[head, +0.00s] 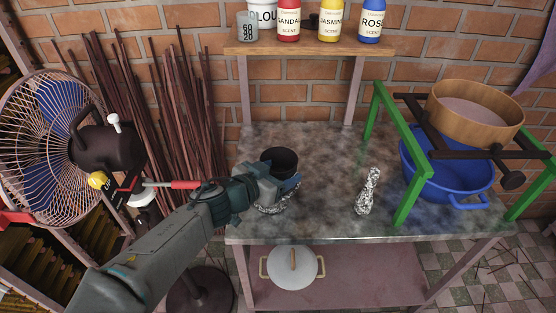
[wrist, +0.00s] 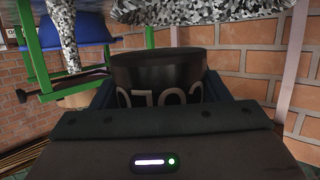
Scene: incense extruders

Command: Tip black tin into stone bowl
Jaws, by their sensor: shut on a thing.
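The black tin (head: 281,159) is between the jaws of my gripper (head: 284,182), which is shut on it. The tin looks about upright, with its dark mouth facing up in the head view. In the wrist view, which looks upside down, the tin (wrist: 158,72) fills the middle and shows part of pale lettering. The speckled stone bowl (head: 268,209) stands on the table below my gripper, mostly hidden by it. It also shows in the wrist view (wrist: 190,8) at the top edge. I cannot see what is inside the tin or bowl.
A green frame (head: 411,190) with a blue basin (head: 450,180) and a wooden sieve (head: 475,112) is farther right. Scent bottles (head: 330,20) line the shelf behind. A fan (head: 45,130) stands left.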

